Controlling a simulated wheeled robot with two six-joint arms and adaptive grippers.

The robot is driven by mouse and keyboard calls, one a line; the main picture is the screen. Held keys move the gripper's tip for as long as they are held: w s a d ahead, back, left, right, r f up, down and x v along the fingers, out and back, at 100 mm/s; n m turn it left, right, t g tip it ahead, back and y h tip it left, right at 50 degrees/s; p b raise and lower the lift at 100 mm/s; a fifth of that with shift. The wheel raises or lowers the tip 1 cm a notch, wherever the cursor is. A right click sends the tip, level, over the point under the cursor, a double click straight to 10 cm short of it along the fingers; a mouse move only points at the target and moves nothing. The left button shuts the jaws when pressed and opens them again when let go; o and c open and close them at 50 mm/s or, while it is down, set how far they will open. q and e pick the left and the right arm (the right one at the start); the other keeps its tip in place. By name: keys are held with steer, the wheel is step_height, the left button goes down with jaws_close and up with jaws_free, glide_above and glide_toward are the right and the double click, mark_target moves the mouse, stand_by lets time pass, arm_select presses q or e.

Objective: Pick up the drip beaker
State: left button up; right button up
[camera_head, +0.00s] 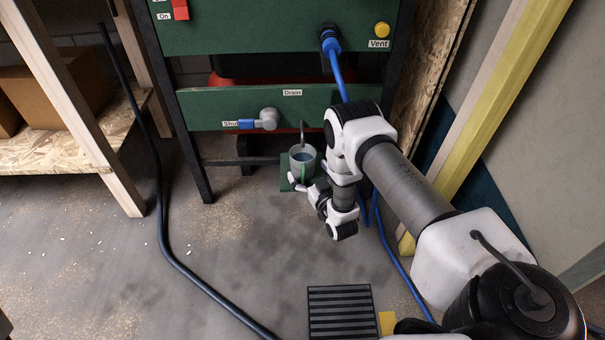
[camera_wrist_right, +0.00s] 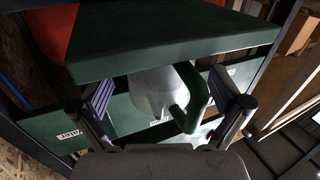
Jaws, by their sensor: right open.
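The drip beaker (camera_head: 302,158) is a grey-white cup with a green handle, upright on a small green pad under the drain spout. Bluish liquid shows inside it. In the right wrist view the beaker (camera_wrist_right: 152,92) and its green handle (camera_wrist_right: 192,100) appear between my spread fingers. My right gripper (camera_head: 307,183) is open, low at the near side of the beaker, with the handle facing it. Whether a finger touches the handle cannot be told. My left gripper is not in view.
A blue hose (camera_head: 340,78) runs down behind my right arm. A black hose (camera_head: 166,235) crosses the floor. A striped floor grate (camera_head: 340,311) lies in front. Wooden shelving stands left.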

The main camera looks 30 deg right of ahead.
mark_target(308, 162)
steer(key=shift+w+r, duration=0.1)
steer(key=shift+w, duration=0.1)
steer(key=c, duration=1.2)
steer(key=shift+r+p, duration=0.6)
step_height(308, 162, up, 2)
steer(key=shift+r+p, duration=0.25)
steer(key=shift+p, duration=0.7)
steer(key=s+a+r+p, duration=0.1)
steer(key=s+a+p, duration=0.7)
steer(key=s+p, duration=0.5)
steer(key=shift+s+a+p, duration=0.25)
steer(key=shift+p, duration=0.5)
